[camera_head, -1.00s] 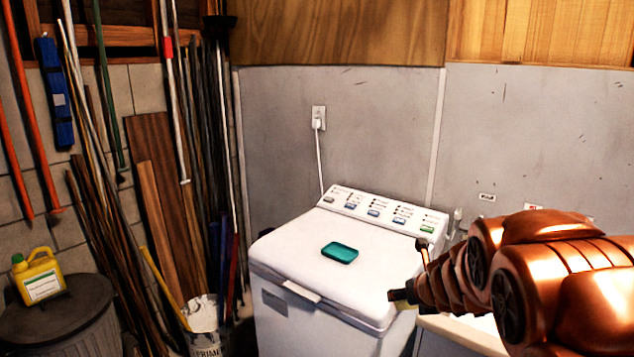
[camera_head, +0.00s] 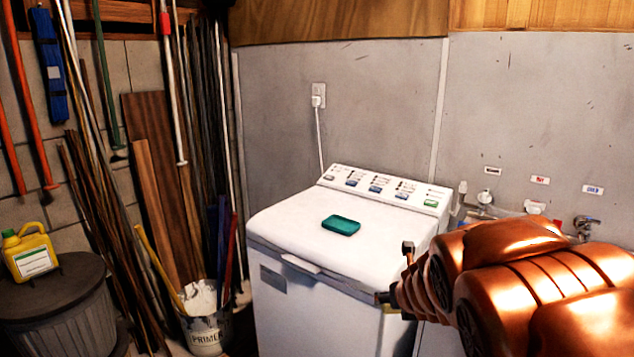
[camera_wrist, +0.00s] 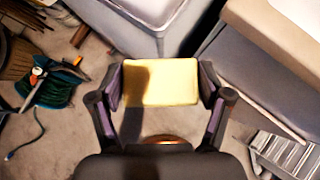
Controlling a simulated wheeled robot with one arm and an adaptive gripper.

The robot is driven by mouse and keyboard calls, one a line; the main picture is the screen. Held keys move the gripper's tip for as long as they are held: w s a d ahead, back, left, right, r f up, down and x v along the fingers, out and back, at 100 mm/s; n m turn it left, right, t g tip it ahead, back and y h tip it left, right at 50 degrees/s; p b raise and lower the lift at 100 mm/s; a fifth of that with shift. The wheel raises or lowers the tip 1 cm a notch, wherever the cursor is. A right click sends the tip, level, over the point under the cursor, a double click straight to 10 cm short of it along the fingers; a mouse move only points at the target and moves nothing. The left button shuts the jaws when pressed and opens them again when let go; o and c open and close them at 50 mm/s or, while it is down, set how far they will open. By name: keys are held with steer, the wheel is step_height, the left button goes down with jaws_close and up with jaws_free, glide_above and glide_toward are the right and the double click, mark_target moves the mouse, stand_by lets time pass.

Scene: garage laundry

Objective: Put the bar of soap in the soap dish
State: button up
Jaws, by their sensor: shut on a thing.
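The bar of soap (camera_wrist: 160,82) is a pale yellow block in the wrist view, with a shadow across its left part. My gripper (camera_wrist: 161,88) is shut on it, with one dark finger at each side. In the head view my gripper (camera_head: 396,274) is at the right front side of the washer, to the right of and nearer than the soap dish; the soap is mostly hidden there. The soap dish (camera_head: 341,225) is a shallow teal rectangular dish lying on the washer lid. It looks empty.
The white washer (camera_head: 290,222) has a raised control panel at its back; its lid is clear around the dish. Taps (camera_head: 585,226) are on the wall at right. A primer bucket (camera_head: 206,330) and a lidded bin (camera_head: 55,290) with a yellow jug (camera_head: 30,255) stand at left.

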step_height(320, 180, down, 11)
steer(key=b, duration=1)
steer(key=r+p, duration=0.3)
steer(key=p, duration=0.1)
steer(key=w+r+p, duration=0.1)
steer(key=r+p, duration=0.1)
steer(key=p, duration=0.3)
steer(key=r+p, duration=0.3)
steer(key=p, duration=0.1)
steer(key=shift+w+a+r, duration=0.1)
steer(key=shift+w+r, duration=0.2)
steer(key=shift+w, duration=0.1)
steer(key=r+p, duration=0.1)
steer(key=w+r+p, duration=0.1)
steer(key=p, duration=0.1)
